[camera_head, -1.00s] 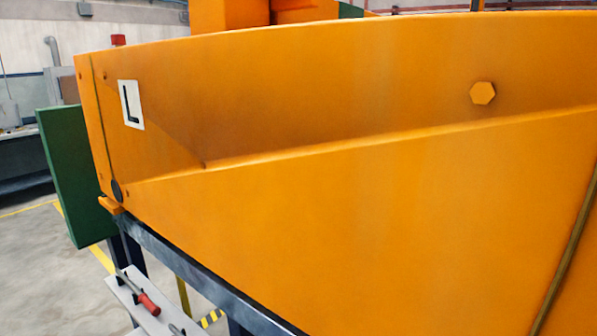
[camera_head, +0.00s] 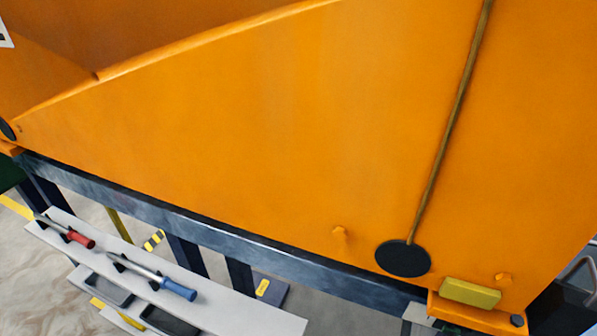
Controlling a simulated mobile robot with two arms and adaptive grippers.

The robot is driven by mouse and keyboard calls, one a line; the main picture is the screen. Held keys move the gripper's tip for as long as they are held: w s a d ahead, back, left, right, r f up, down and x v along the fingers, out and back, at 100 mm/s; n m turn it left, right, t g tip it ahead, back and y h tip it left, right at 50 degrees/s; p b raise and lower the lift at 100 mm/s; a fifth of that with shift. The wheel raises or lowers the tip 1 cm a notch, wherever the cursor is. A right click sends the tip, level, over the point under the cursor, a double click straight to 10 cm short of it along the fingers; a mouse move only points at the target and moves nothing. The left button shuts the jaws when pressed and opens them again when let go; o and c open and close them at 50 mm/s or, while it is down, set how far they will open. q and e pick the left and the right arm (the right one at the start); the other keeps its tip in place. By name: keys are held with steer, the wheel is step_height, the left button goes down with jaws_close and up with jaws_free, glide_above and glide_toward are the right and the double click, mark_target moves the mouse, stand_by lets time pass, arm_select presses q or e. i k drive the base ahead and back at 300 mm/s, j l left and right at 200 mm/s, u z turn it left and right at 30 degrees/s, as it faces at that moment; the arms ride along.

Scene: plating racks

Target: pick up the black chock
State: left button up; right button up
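Neither of my grippers is in view. No thing is clearly recognisable as the black chock. A flat black disc (camera_head: 403,259) sits against the orange panel, at the lower end of a brown cord-like line (camera_head: 452,120). A dark block with a yellow label (camera_head: 272,291) is low behind the rail, partly hidden by the shelf; I cannot tell whether it is a chock.
A large orange body (camera_head: 250,130) fills the view above a dark steel rail (camera_head: 215,232). A light shelf (camera_head: 235,311) holds a red-handled tool (camera_head: 78,238) and a blue-handled tool (camera_head: 178,289). A yellow block (camera_head: 469,292) sits on an orange ledge (camera_head: 478,318) at lower right.

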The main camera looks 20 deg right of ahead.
mark_target(562, 308)
steer(key=z, duration=2.25)
steer(key=k+z, duration=0.2)
steer(key=k, duration=0.4)
steer(key=i+j, duration=0.35)
steer(key=i, duration=0.1)
